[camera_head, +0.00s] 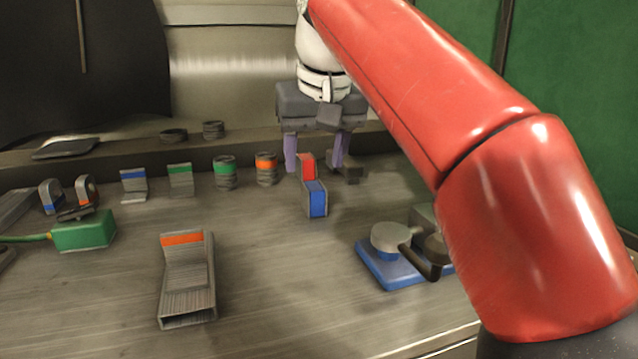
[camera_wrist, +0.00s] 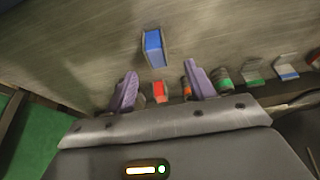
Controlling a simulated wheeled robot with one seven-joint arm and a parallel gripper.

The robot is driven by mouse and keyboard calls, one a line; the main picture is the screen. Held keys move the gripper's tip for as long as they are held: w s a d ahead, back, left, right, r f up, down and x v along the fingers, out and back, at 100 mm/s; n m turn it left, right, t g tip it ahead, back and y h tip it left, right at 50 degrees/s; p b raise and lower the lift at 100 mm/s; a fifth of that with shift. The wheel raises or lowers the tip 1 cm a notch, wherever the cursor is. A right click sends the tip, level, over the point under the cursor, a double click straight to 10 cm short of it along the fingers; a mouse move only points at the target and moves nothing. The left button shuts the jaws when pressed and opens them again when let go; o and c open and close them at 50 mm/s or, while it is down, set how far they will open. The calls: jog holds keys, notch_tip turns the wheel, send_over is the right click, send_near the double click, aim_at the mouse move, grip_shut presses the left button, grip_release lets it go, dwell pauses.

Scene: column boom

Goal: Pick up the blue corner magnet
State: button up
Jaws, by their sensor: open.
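A blue-faced block with grey sides, which looks like the blue corner magnet (camera_head: 317,201), stands on the bench just in front of a similar red one (camera_head: 307,167). In the wrist view the blue block (camera_wrist: 154,48) lies beyond the fingertips, and the red block (camera_wrist: 159,92) shows between the fingers, apart from the blue one. My gripper (camera_head: 314,166) has its purple fingers spread, pointing down behind the blue block in the head view. The gripper also shows in the wrist view (camera_wrist: 161,76), open with nothing held. Its height above the bench is hard to tell.
Green (camera_head: 224,172) and orange-banded (camera_head: 265,168) round stacks and small brackets (camera_head: 181,180) stand left of the gripper. A blue-based device (camera_head: 390,265) is at right, an orange-striped bracket (camera_head: 187,275) in front. The bench around the blue block's front is clear.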

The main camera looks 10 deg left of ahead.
aim_at(314, 185)
jog(key=b+x, duration=0.1)
jog(key=x, duration=0.2)
jog(key=b+x, duration=0.1)
jog(key=x, duration=0.3)
jog(key=shift+w+d+f+b, duration=0.2)
jog(key=shift+w+f+b, duration=0.05)
jog(key=shift+f+b, duration=0.05)
jog(key=shift+c, duration=0.4)
jog(key=shift+r, duration=0.1)
grip_shut()
